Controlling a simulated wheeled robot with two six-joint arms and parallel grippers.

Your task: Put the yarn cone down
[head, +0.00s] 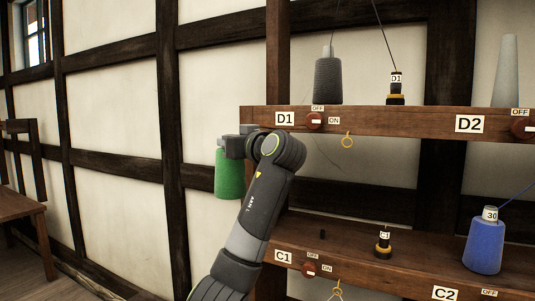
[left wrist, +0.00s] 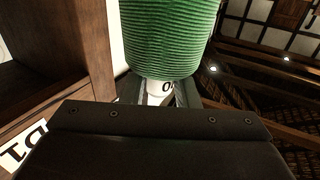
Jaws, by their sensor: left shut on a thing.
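A green yarn cone (head: 230,174) is held in the air to the left of the wooden rack. My left gripper (head: 233,145) is shut on its top end, and the cone hangs below the jaws, about upright. In the left wrist view the green yarn (left wrist: 170,35) fills the top middle, and its pale labelled tip (left wrist: 160,88) sits between the jaws. The label is only partly readable. The cone touches nothing but the gripper. My right gripper is in neither view.
The upper shelf (head: 400,122) bears a grey cone (head: 328,80) at D1 and a pale cone (head: 506,72) at D2. A wooden table (head: 18,206) stands far left.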

